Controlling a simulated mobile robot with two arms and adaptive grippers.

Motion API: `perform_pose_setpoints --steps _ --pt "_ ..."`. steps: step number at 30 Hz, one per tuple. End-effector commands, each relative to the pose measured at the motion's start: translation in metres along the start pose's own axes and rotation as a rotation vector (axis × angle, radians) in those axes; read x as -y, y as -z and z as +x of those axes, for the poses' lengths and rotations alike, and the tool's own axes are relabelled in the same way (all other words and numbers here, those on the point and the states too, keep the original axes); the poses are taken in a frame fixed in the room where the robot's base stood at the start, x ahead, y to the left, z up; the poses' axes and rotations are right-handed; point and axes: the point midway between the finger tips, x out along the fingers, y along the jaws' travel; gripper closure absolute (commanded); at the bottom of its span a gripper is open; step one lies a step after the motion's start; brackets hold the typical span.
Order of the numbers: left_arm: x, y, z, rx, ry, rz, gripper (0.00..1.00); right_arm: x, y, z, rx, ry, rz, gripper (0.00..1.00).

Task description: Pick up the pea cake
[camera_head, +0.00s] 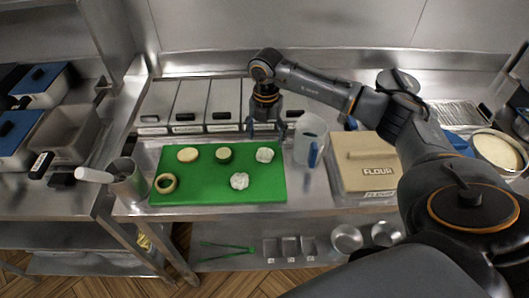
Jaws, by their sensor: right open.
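A green cutting board (210,195) lies on the steel counter. Several small round pieces are on it. A green-sided round piece with a pale top (223,155), in the back row, looks most like the pea cake, though I cannot be sure. To its left lies a pale yellow round (188,155). To its right lies a white, lumpy piece (265,154), and another white piece (239,181) lies nearer the front. A tan ring (166,183) is at the front left. My right gripper (265,132) is open, pointing down near the board's back edge, right of the green-sided piece. My left gripper is out of view.
Lidded steel bins (188,103) line the back of the counter. A clear jug (309,143) and a flour box (363,165) stand right of the board. A metal cup (130,184) with a white-handled tool (95,175) is at the left.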

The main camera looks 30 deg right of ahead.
Motion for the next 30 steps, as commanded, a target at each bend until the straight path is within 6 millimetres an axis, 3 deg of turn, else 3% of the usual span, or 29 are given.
perform_pose_setpoints --steps 3,6,12,19,20,26,30 --pt "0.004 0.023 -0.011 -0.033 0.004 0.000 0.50 0.001 0.004 0.010 -0.003 0.005 -0.001 0.26" --pt "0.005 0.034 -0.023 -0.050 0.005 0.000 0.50 0.001 0.008 0.024 -0.005 0.005 -0.002 0.26" --pt "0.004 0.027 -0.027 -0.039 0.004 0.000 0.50 0.000 0.008 0.049 -0.002 0.000 -0.002 0.26" --pt "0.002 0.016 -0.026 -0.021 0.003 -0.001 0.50 0.000 0.007 0.052 -0.001 -0.001 -0.003 0.26" --pt "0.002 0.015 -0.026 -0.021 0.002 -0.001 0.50 0.000 0.007 0.052 -0.001 -0.001 -0.003 0.28" --pt "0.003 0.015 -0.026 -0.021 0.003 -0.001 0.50 0.000 0.007 0.051 -0.001 -0.001 -0.002 0.69" --pt "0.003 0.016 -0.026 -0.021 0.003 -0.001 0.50 0.000 0.007 0.051 0.000 -0.001 -0.002 0.71"
